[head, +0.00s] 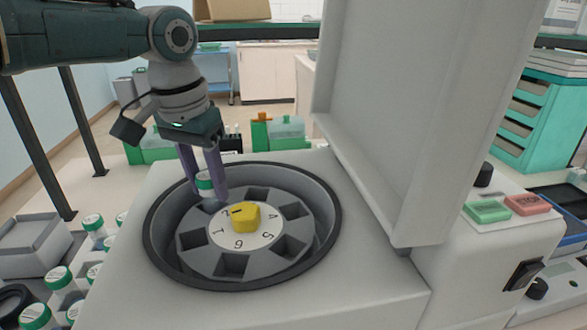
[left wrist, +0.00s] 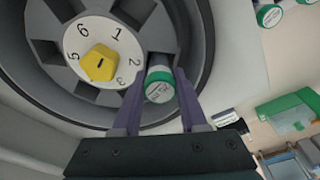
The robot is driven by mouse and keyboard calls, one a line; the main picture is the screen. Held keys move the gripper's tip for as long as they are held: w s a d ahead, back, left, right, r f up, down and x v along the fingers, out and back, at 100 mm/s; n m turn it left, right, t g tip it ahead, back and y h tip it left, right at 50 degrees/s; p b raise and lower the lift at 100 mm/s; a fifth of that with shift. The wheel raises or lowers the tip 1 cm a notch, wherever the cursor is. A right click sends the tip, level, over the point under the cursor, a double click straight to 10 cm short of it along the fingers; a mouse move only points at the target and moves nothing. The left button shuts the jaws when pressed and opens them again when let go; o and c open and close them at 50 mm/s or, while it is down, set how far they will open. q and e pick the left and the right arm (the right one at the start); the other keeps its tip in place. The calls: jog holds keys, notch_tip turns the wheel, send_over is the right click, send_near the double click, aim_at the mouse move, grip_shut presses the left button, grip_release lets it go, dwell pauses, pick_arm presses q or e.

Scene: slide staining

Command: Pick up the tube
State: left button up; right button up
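The tube (head: 204,182) has a green cap with a pale label on top. It stands in a slot of the centrifuge rotor (head: 190,243), beside the yellow hub knob (head: 245,216). In the left wrist view, the tube (left wrist: 160,84) is between the two purple fingers of my left gripper (left wrist: 162,74). In the head view, my left gripper (head: 207,186) reaches down into the bowl. Its fingers appear closed against the tube's sides. The tube's lower body is hidden in the slot. The other visible slots look empty. My right gripper is not in view.
The centrifuge lid (head: 395,120) stands open on the right. Several green-capped tubes (head: 92,224) stand at the left, near a grey box (head: 32,243). Green containers (head: 280,132) are behind the centrifuge.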

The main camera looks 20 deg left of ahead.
pick_arm(q)
grip_shut()
